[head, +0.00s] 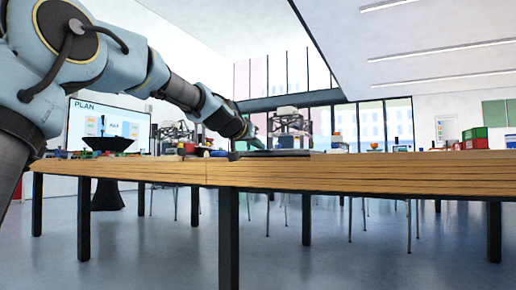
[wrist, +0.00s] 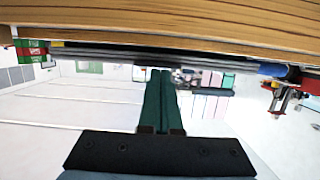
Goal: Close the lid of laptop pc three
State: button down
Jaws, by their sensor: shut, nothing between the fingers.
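The laptop shows in the head view as a thin dark flat slab (head: 277,153) on the tabletop, seen almost edge-on. No raised lid stands out above it. In the wrist view, which is upside down, it is a long grey edge (wrist: 125,54) along the table. My gripper (head: 257,142) is just above the slab's left part in the head view. In the wrist view its two green fingers (wrist: 160,74) lie together, with nothing between them. Their tips reach close to the grey edge; I cannot tell whether they touch it.
The long wooden table (head: 380,172) spans the view. Red and green crates (head: 475,138) stand at its right end, and small gantry-like models (head: 291,122) stand farther back. Small coloured items lie left of the laptop. The tabletop just right of the laptop looks mostly clear.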

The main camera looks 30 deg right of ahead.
jog(key=shift+w+a+f+y, duration=0.15)
jog(key=shift+f+y, duration=0.15)
jog(key=shift+f, duration=0.9)
jog(key=shift+r, duration=0.1)
notch_tip(320, 180, up, 6)
jog(key=p, duration=0.5)
jog(key=shift+r, duration=0.2)
jog(key=s+a+f+b, duration=0.3)
jog(key=s+a+b, duration=0.2)
jog(key=a+b, duration=0.2)
jog(key=shift+a+f, duration=0.3)
jog(key=shift+a, duration=0.2)
